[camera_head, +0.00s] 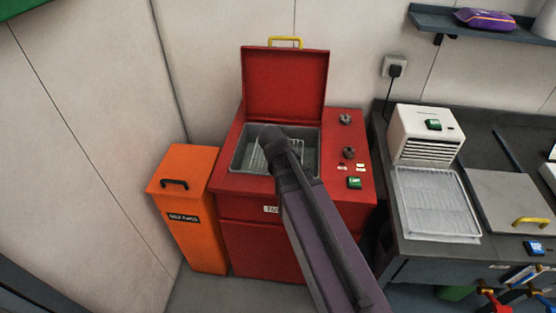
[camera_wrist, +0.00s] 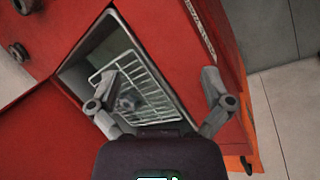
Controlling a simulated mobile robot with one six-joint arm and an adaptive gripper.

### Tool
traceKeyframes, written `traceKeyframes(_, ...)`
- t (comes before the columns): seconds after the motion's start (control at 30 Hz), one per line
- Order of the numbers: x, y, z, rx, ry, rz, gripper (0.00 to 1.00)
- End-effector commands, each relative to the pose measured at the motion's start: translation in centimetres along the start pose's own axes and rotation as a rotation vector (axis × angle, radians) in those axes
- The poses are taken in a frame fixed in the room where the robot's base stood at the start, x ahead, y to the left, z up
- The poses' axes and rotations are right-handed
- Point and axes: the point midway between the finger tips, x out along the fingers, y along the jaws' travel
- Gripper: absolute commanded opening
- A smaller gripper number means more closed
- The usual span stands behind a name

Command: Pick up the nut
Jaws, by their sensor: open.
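A small grey nut (camera_wrist: 128,102) shows in the wrist view, on the white wire basket (camera_wrist: 152,82) inside the red machine's open tank. It appears close to the left finger, between the two spread fingers. My gripper (camera_wrist: 158,78) is open and empty, its fingers reaching over the tank opening. In the head view my gripper (camera_head: 270,137) is over the tank, and my arm hides part of the basket (camera_head: 252,160) and the nut. How far the fingertips are above the nut I cannot tell.
The red machine's lid (camera_head: 284,85) stands open behind the tank (camera_head: 238,158). Knobs (camera_head: 349,153) sit on its right panel. An orange bin (camera_head: 190,215) stands at left. A bench at right holds a white unit (camera_head: 425,133) and a wire rack (camera_head: 432,203).

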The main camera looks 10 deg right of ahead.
Motion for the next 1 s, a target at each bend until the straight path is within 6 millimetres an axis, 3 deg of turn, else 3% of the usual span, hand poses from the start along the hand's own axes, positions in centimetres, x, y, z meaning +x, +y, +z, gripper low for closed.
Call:
traceKeyframes(0.03,1.7,0.0,-1.8,-0.096,-0.013,0.054,1.0)
traceKeyframes(0.2,3.2,0.8,-5.5,-0.426,-0.087,0.232,1.0)
traceKeyframes(0.6,3.5,1.0,-15.0,-1.128,-0.404,0.582,1.0)
traceKeyframes(0.8,2.6,0.6,-17.6,-1.309,-0.535,0.663,1.0)
traceKeyframes(1.0,2.2,0.6,-18.1,-1.358,-0.576,0.682,1.0)
